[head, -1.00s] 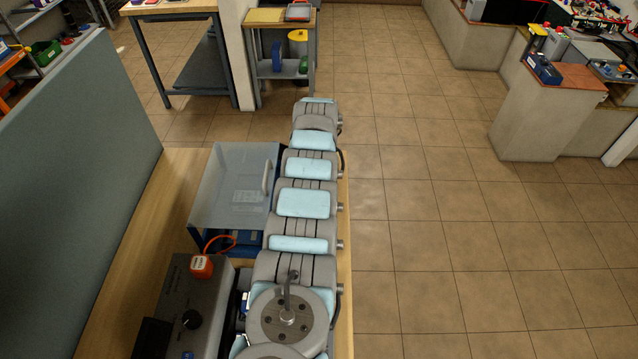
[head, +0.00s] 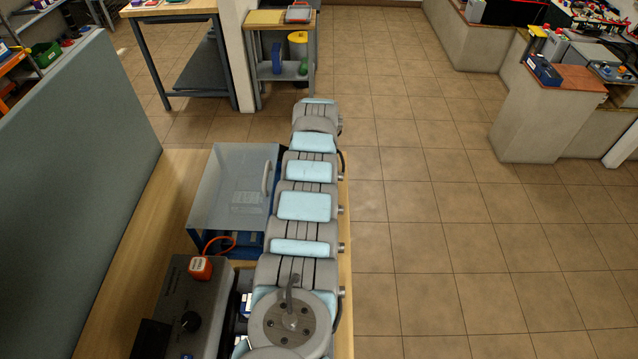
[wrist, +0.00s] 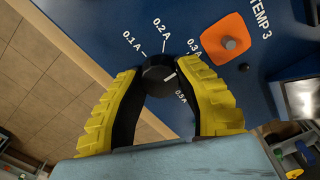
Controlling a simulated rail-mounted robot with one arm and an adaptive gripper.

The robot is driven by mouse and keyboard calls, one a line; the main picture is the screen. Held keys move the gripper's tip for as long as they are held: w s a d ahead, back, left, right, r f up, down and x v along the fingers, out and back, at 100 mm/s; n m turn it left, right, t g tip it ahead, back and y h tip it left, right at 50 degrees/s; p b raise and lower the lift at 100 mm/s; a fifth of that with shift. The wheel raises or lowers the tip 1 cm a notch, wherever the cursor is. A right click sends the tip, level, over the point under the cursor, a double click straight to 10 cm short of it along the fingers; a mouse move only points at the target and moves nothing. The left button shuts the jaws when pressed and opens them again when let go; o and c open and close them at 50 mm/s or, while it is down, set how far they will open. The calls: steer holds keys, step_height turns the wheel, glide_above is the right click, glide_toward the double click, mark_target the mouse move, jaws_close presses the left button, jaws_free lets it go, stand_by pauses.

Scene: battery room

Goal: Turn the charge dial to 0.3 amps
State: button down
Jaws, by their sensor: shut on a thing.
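The charge dial (wrist: 157,74) is a round black knob with a white pointer line, on a blue panel (wrist: 110,15) in the wrist view. White labels 0.1 A, 0.2 A, 0.3 A and 0.5 A surround it. The pointer line faces right and slightly up, between the 0.3 A and 0.5 A labels. My gripper (wrist: 160,76) has yellow ribbed fingers, one on each side of the dial, and is shut on it. In the head view my arm hides the gripper and this dial.
An orange plate with a grey stud (wrist: 230,44) sits beside the dial near "TEMP 3". In the head view, a clear-covered blue box (head: 232,190) and a grey unit with a black knob (head: 180,290) stand left of my arm. Open tiled floor lies right.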

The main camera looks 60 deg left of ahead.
steer(key=shift+f, duration=0.15)
steer(key=c, duration=0.6)
jaws_free()
steer(key=shift+r, duration=0.2)
step_height(320, 180, up, 12)
steer(key=shift+w+f, duration=0.1)
